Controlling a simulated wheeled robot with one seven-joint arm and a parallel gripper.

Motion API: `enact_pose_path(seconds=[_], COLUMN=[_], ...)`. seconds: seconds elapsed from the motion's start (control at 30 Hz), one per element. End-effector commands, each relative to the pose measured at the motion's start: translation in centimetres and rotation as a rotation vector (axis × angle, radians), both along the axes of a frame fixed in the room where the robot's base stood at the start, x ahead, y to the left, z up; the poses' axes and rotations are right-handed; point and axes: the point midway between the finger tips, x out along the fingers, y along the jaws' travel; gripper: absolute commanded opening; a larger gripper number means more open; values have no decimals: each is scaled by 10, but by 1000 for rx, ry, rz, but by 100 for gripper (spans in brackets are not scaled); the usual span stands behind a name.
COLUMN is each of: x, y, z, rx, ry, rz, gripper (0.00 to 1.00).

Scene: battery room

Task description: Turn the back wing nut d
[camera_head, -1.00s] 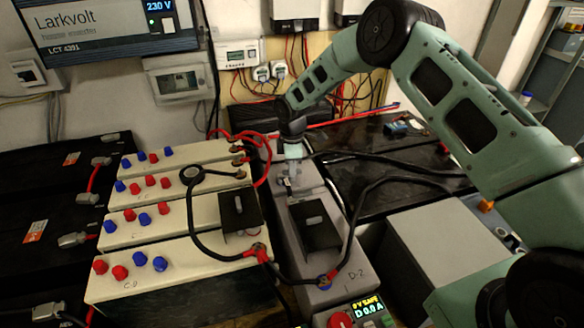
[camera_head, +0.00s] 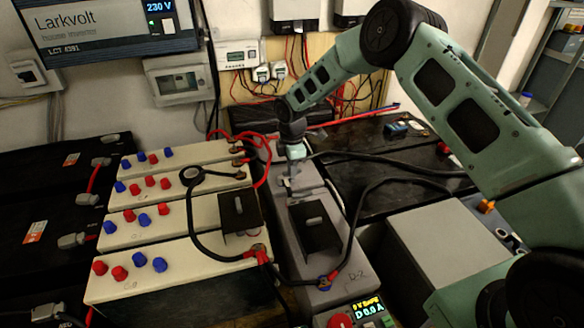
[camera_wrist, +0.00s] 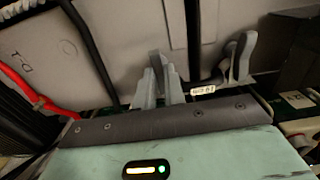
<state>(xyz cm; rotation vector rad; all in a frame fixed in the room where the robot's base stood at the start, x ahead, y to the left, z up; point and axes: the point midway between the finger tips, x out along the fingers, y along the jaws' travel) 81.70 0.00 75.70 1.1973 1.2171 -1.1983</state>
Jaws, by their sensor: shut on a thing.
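My gripper (camera_head: 289,184) reaches down onto the back part of the long grey battery case (camera_head: 283,232). In the wrist view its two grey fingers (camera_wrist: 159,90) stand close together, shut on a thin upright grey piece (camera_wrist: 156,66), which looks like a wing of the back wing nut d. The fingers hide most of it, so its angle is hard to tell. A second grey wing-shaped piece (camera_wrist: 241,58) stands apart to the right, beside a small tag (camera_wrist: 203,90). The case top (camera_wrist: 45,50) carries a hand-written mark.
Black cables (camera_head: 395,167) run close to my gripper, and red cables (camera_head: 262,165) lie just left of it. A black block with a handle (camera_head: 315,232) sits on the case in front. Cream batteries with red and blue caps (camera_head: 150,225) stand left. A lit display (camera_head: 366,308) is at the front.

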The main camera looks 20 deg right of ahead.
Motion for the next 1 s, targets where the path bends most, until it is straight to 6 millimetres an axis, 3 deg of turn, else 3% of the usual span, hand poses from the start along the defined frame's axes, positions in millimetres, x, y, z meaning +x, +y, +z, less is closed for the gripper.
enact_pose_path(seconds=[0.03, 0.1, 0.47, 0.67, 1.0], x=[1, 1, 1, 1, 1], y=[0, 0, 0, 0, 0], z=[1, 1, 6, 38, 118], rx=[0, 0, 0, 1, 0], ry=[-4, -3, -2, -5, -6], rz=[2, 1, 0, -1, 1], gripper=[19, 33, 33, 33, 33])
